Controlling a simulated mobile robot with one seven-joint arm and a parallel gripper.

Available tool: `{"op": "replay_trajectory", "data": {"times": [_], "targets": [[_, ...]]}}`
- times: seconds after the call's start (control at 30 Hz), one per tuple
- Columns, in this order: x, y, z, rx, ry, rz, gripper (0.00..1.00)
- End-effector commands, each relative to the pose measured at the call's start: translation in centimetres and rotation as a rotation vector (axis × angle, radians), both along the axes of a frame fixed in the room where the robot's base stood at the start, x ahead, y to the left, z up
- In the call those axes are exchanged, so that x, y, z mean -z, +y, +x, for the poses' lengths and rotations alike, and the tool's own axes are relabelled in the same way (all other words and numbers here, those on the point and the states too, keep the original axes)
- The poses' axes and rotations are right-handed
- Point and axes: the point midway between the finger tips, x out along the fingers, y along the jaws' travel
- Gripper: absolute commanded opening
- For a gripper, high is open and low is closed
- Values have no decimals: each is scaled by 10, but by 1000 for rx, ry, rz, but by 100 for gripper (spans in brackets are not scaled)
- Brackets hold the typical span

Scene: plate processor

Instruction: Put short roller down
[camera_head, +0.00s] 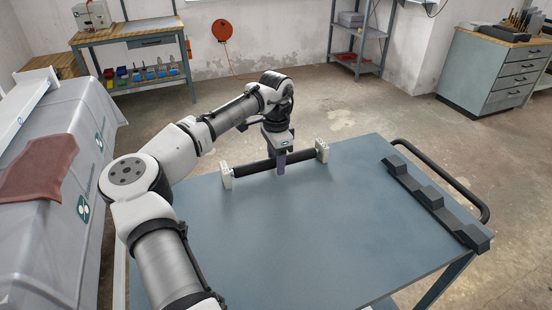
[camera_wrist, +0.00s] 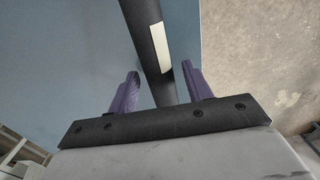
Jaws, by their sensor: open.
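The short roller is a black bar (camera_head: 250,167) with a pale block at each end, at the far edge of the blue-grey cart top (camera_head: 290,230). In the wrist view the black bar (camera_wrist: 149,38), with a white label on it, runs between the two purple fingers. My gripper (camera_head: 281,166) points down over the middle of the roller. Its fingers (camera_wrist: 162,88) stand apart on either side of the bar, with gaps visible to both. The two pale end blocks seem to rest on the cart top.
A black stepped rack (camera_head: 435,197) lies along the cart's right side, beside a black handle (camera_head: 455,185). The middle and front of the cart top are clear. A covered grey machine (camera_head: 60,230) stands at left. A workbench, shelf and drawer cabinet (camera_head: 490,72) stand at the back.

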Motion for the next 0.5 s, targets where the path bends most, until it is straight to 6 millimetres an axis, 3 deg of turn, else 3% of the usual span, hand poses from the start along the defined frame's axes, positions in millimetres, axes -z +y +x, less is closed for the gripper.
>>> {"op": "replay_trajectory", "data": {"times": [0.17,0.5], "targets": [[-14,0,1,-1,-2,-1,50],[-87,0,1,0,-3,-1,50]]}}
